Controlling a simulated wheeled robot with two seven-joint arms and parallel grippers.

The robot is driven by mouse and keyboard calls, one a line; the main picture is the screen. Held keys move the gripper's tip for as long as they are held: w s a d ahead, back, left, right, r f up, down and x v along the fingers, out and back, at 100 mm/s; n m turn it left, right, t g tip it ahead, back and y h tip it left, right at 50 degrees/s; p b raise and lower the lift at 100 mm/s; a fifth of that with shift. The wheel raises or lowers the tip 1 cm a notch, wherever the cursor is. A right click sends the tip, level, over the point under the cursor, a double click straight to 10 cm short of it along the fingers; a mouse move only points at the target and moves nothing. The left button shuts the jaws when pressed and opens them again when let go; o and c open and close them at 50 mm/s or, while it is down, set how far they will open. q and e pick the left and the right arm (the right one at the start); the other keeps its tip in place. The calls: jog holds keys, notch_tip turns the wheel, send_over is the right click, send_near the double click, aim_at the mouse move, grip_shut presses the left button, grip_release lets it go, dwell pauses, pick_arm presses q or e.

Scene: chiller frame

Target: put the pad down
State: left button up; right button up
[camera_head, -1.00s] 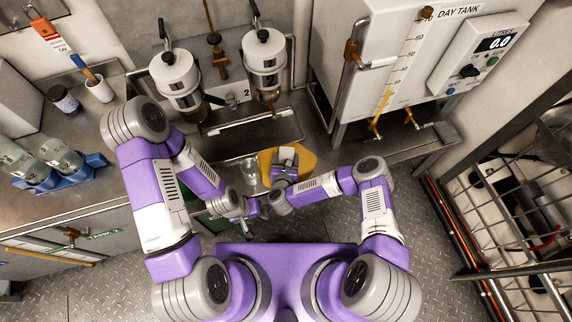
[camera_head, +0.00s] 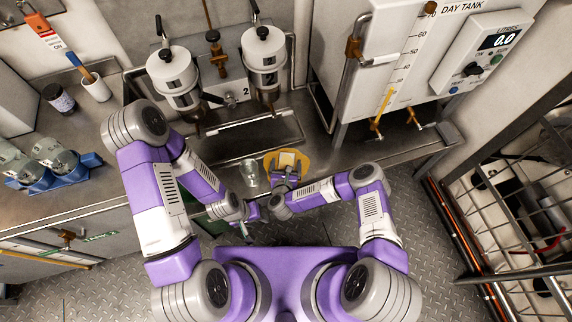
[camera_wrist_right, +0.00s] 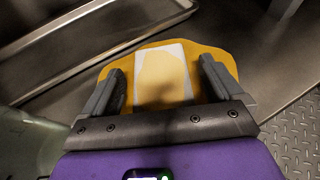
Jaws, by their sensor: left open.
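The pad (camera_head: 271,163) is orange-yellow and rounded, with a pale rectangular block on top. In the head view it appears to lie flat on the steel counter, in front of the sunken tray. The pad also fills the middle of the right wrist view (camera_wrist_right: 223,63). My right gripper (camera_head: 285,178) is at the pad's near side. Its two dark fingers stand either side of the pale block, with a small gap on each side, so it looks open. My left gripper (camera_head: 256,212) is open, lower and to the left, apart from the pad; its fingertips are hard to make out.
A clear glass vessel (camera_head: 250,172) stands just left of the pad. The sunken tray (camera_head: 236,127) lies behind it, under two white canisters (camera_head: 265,52). The day tank (camera_head: 375,60) stands at the right. A blue rack (camera_head: 70,174) with glassware is at far left.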

jog(key=shift+r+p, duration=0.45)
jog(key=shift+r, duration=0.1)
jog(key=p+v, duration=0.2)
jog(key=v, duration=0.5)
jog(key=shift+s, duration=0.25)
jog(key=n+y, duration=0.1)
jog(key=n, duration=0.1)
jog(key=n+y, duration=0.1)
jog(key=n, duration=0.2)
jog(key=shift+w+a+r+n+g+y, duration=0.2)
jog(key=shift+a+n+g+y, duration=0.1)
jog(key=shift+n+g+y, duration=0.1)
jog(key=n, duration=0.1)
jog(key=n+g+y, duration=0.1)
jog(key=n, duration=0.1)
jog(key=shift+s+n, duration=0.2)
jog(key=shift+n, duration=0.1)
jog(key=s+d+r+n+g, duration=0.1)
jog(key=s+d+n+g, duration=0.2)
jog(key=s+n, duration=0.2)
jog(key=s+d+r+n+g+y, duration=0.1)
jog(key=s+d+n+g, duration=0.3)
jog(key=n, duration=0.7)
jog(key=s+d+r+n+g, duration=0.3)
jog(key=s+d+n+g, duration=0.1)
jog(key=s+n, duration=0.3)
jog(key=shift+n+y, duration=0.3)
jog(key=shift+n, duration=0.6)
jog(key=shift+r, duration=0.1)
